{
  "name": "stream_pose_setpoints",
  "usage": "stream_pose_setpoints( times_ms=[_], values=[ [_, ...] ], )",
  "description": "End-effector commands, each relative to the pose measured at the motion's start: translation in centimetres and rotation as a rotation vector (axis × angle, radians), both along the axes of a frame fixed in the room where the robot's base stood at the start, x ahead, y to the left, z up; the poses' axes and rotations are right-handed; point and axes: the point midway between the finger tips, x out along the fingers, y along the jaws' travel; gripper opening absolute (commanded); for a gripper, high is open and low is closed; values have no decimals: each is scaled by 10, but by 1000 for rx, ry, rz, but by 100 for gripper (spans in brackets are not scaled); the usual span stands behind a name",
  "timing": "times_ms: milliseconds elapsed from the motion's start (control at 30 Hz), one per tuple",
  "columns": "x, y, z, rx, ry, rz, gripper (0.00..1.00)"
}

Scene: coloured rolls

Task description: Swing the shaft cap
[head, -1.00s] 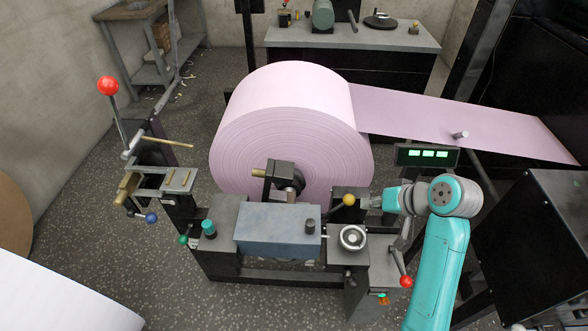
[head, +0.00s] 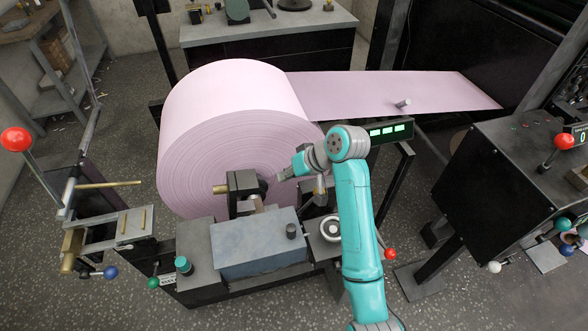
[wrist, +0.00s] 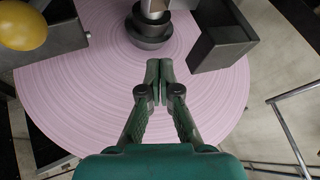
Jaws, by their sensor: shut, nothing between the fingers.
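The large pink roll (head: 215,140) hangs on its shaft. A dark block with a brass pin (head: 221,189) is at the shaft end and looks like the shaft cap (head: 243,184). In the wrist view a dark grey block (wrist: 222,38), probably the same cap, is at upper right, beside the round stepped shaft end (wrist: 150,32). My gripper (head: 281,177) is in front of the roll face, right of the cap and apart from it. In the wrist view my gripper (wrist: 160,66) has its fingertips together, empty, below the shaft end.
A yellow ball knob (wrist: 22,24) is at upper left in the wrist view. A blue-grey box (head: 258,243) and a handwheel (head: 331,229) are below my gripper. A red-knobbed lever (head: 16,139) stands at left. The lit display (head: 388,131) is right of my arm.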

Motion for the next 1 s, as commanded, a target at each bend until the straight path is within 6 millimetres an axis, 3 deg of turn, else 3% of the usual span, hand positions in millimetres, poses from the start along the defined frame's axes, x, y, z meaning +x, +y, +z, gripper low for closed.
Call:
stream_pose_setpoints(
  times_ms=[133,400,1000],
  values=[
    [6,17,-22,0,2,3,0],
    [-2,48,-15,1,-2,2,0],
    [-6,61,-8,1,-2,2,0]
  ],
)
